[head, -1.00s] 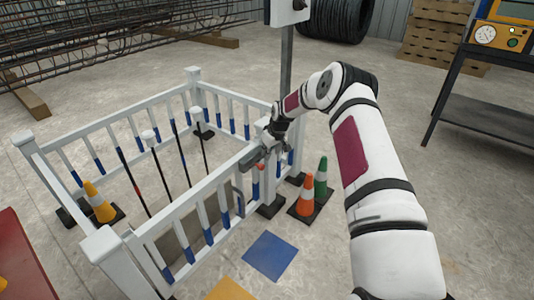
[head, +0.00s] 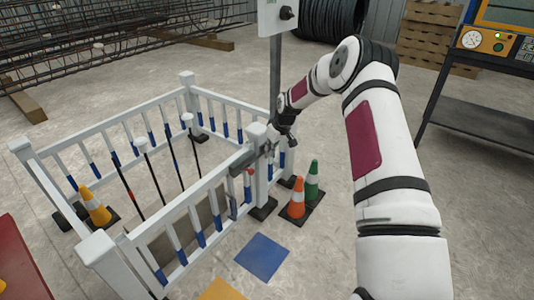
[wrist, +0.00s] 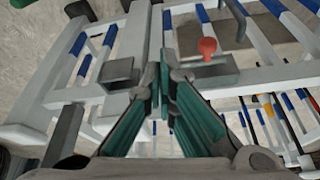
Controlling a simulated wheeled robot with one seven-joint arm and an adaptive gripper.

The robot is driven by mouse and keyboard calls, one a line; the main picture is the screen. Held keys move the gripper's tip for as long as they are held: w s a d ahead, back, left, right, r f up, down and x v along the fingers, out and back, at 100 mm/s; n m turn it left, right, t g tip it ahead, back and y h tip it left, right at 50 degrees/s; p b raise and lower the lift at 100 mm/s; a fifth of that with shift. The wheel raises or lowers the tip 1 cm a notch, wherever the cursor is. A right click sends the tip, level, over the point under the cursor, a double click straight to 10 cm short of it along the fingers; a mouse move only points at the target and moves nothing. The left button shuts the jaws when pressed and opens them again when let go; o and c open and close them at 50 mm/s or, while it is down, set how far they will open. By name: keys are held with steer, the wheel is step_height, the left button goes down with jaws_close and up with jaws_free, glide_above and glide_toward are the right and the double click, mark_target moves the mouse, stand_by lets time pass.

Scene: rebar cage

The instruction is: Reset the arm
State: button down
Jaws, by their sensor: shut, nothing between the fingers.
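The latch shows there as a grey bracket (wrist: 222,77) with a red knob (wrist: 207,47), right of the fingertips. A second grey bracket (wrist: 119,73) is on the left. I cannot tell whether the fingertips touch the post or latch. My arm reaches in from the right.
The white fence (head: 190,215) encloses several thin posts and an orange cone (head: 95,207). Orange (head: 297,198) and green (head: 312,180) cones stand right of the corner post. A pole-mounted box (head: 277,16) rises behind my gripper. A dark bench (head: 480,118) stands right; floor between is clear.

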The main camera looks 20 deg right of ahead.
steer(key=shift+v, duration=0.9)
steer(key=s+a+r+g+h, duration=0.1)
steer(key=s+a+r, duration=0.5)
steer(key=s+r, duration=0.6)
steer(key=s+a+r+g+h, duration=0.1)
steer(key=s+a+r, duration=0.5)
steer(key=s+r, duration=0.7)
steer(key=s+a+r+m+g, duration=0.1)
steer(key=s+a, duration=0.1)
steer(key=s, duration=0.9)
steer(key=s+a+r+m, duration=0.1)
steer(key=s+a, duration=0.1)
steer(key=s, duration=0.8)
steer(key=s+a+r+m+g, duration=0.1)
steer(key=s+a+r, duration=0.1)
steer(key=s, duration=0.9)
step_height(320, 180, up, 29)
steer(key=t+p, duration=0.4)
steer(key=p, duration=2.4)
steer(key=shift+d+y, duration=0.2)
steer(key=shift+y, duration=0.2)
